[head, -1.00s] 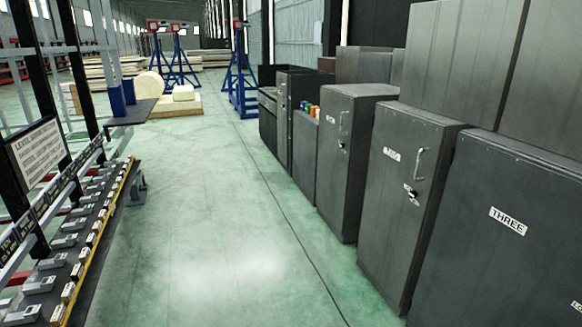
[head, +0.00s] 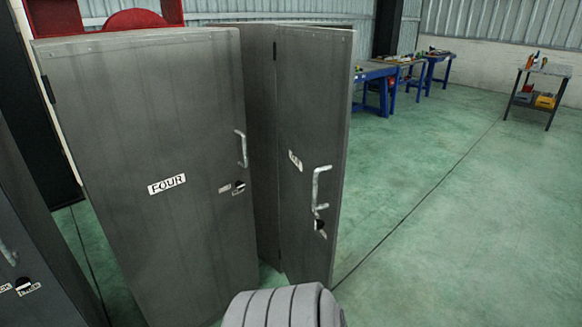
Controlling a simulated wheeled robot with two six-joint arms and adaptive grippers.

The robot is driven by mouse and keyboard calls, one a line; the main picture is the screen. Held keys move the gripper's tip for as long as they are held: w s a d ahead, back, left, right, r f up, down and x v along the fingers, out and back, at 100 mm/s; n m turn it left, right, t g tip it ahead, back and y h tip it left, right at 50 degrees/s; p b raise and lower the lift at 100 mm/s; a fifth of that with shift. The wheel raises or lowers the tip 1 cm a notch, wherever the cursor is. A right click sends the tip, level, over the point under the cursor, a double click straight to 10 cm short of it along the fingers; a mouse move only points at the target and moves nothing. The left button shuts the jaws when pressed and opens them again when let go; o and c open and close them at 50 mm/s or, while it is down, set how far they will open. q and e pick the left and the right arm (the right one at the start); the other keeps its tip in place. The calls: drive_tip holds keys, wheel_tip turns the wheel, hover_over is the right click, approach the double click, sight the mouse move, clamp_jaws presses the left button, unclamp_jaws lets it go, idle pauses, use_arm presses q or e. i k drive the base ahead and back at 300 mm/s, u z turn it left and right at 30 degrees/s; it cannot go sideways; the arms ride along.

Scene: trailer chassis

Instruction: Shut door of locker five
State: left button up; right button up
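A tall grey locker door (head: 308,120) stands in the middle of the head view, at an angle to the front of the locker beside it. Its label is seen too obliquely to read surely; it seems to start with "FI". It has a pale handle (head: 316,190) and a dark lock below it. A hinge shows on its left edge. The door appears swung out, and the locker body behind it is mostly hidden. Neither of my grippers is in view.
Locker FOUR (head: 140,130) stands shut on the left, with another locker (head: 25,230) at the left edge. Green floor (head: 450,220) is clear to the right. Blue workbenches (head: 385,85) and a small cart (head: 540,85) stand farther back. My own grey ribbed part shows at the bottom.

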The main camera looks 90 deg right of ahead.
sight(315, 67)
drive_tip(key=z, duration=2.9)
drive_tip(key=i, duration=1.65)
drive_tip(key=z, duration=1.7)
drive_tip(key=k, duration=0.55)
drive_tip(key=u, duration=1.3)
